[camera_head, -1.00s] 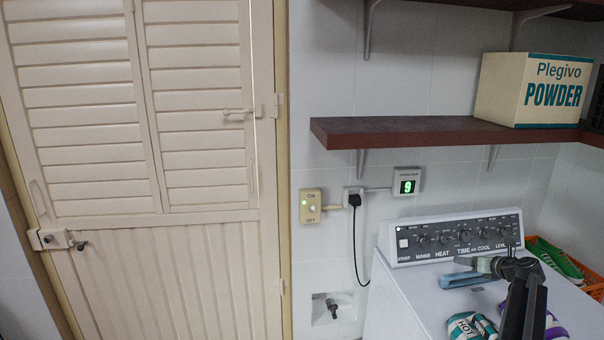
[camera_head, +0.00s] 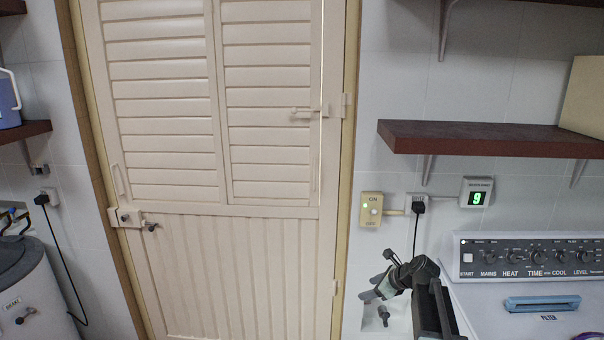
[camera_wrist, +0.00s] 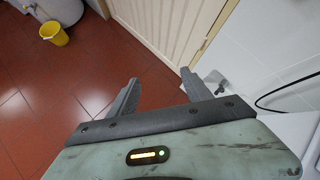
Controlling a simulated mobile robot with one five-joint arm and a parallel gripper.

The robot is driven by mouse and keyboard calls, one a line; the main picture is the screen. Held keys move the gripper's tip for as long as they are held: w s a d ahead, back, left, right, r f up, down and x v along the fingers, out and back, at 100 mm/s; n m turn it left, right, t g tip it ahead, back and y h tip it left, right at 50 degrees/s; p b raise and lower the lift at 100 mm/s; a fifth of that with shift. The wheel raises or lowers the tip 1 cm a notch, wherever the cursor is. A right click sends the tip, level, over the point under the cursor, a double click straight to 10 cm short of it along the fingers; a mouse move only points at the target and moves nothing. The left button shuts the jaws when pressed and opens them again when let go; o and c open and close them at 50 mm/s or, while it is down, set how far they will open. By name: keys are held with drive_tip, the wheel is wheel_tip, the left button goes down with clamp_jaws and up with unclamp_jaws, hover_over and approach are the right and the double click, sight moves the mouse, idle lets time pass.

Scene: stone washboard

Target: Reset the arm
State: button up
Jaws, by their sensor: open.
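My gripper (camera_head: 376,288) is at the lower right of the head view, in front of the wall left of the white machine. In the wrist view my gripper (camera_wrist: 158,88) has its two fingers spread apart with nothing between them. It points toward the red tiled floor and the foot of the door. My arm rises from the bottom edge of the head view and partly hides the small wall recess with a tap.
The white machine (camera_head: 530,315) with its dial panel stands right of my arm. A brown shelf (camera_head: 480,138) juts out above. The louvred door (camera_head: 220,240) fills the middle. A grey-white tub (camera_head: 38,300) stands far left.

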drive_tip(key=s+a+f+n+g+h, duration=0.1)
drive_tip(key=s+a+f+n+g, duration=0.25)
drive_tip(key=s+a+n, duration=0.75)
drive_tip(key=s+d+f+n+g+h, duration=0.1)
drive_tip(key=s+d+n+h, duration=0.1)
drive_tip(key=s+n, duration=0.4)
drive_tip(key=s+d+f+n+g+h, duration=0.2)
drive_tip(key=s+n, duration=0.4)
drive_tip(key=n, duration=0.2)
drive_tip(key=shift+s+d, duration=0.2)
drive_tip(key=shift+s, duration=0.1)
drive_tip(key=shift+g, duration=0.25)
